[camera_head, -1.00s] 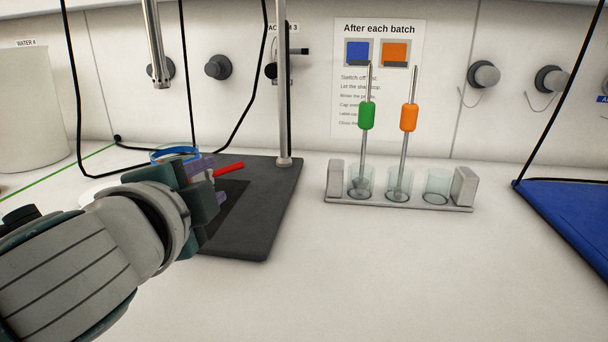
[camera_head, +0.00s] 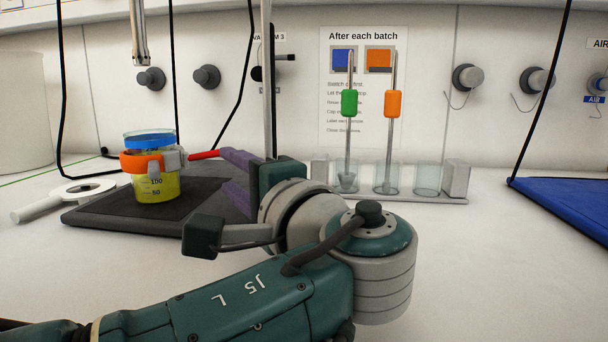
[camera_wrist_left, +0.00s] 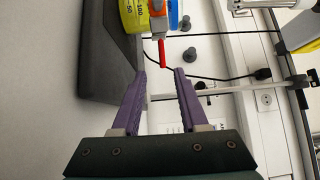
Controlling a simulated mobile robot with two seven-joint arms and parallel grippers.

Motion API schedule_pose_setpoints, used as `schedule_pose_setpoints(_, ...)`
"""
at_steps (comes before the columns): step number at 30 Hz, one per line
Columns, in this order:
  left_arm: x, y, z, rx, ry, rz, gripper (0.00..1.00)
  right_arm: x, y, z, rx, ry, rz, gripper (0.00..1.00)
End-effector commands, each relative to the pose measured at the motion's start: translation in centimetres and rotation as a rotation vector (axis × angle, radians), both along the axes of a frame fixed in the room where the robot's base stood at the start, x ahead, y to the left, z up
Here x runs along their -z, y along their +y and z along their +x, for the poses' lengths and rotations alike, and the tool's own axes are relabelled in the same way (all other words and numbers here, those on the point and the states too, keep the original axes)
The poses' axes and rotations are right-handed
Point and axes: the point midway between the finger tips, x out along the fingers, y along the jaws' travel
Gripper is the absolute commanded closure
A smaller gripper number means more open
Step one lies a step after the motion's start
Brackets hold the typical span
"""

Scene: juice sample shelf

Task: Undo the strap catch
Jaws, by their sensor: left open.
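A beaker (camera_head: 157,190) of yellow liquid with a blue band near its rim stands on a dark stand base. An orange strap (camera_head: 138,164) goes around it, with a grey catch (camera_head: 176,160) on its right side. A red lever (camera_head: 204,154) sticks out from the catch to the right. My left gripper (camera_head: 225,169) is open and empty, right of the lever. In the left wrist view the red lever (camera_wrist_left: 162,52) points toward the gap between the purple fingertips (camera_wrist_left: 160,73); I cannot tell whether its end lies between them. My right gripper is out of view.
The dark stand base (camera_head: 110,212) carries an upright metal rod (camera_head: 267,80). A rack (camera_head: 459,182) with several glass cups, two holding green- and orange-handled tools, stands at the right. A white ring-shaped tool (camera_head: 65,198) lies left. The front right counter is clear.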

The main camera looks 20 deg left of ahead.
Motion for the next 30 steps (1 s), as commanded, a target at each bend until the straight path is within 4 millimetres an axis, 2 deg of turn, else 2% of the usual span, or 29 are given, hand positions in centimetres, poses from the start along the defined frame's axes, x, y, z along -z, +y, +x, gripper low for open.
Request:
schedule_pose_setpoints(1, 0.0, 0.0, 0.1, -0.009, -0.009, 0.012, 0.57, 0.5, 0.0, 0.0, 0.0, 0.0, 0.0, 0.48)
schedule_pose_setpoints(5, -0.4, 1.0, 0.6, -0.016, -0.013, 0.019, 0.57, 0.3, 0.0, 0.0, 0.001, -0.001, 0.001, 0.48)
schedule_pose_setpoints(12, -0.6, 4.9, 3.0, -0.016, -0.012, 0.019, 0.57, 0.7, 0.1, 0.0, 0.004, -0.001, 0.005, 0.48)
schedule_pose_setpoints(18, -0.7, 7.4, 4.7, -0.013, -0.011, 0.017, 0.57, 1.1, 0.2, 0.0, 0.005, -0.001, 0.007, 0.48)
schedule_pose_setpoints(22, -0.7, 8.2, 5.1, -0.013, -0.011, 0.015, 0.57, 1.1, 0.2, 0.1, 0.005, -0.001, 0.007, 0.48)
schedule_pose_setpoints(30, -0.7, 8.3, 5.2, -0.012, -0.01, 0.014, 0.57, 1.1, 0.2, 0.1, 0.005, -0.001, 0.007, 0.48)
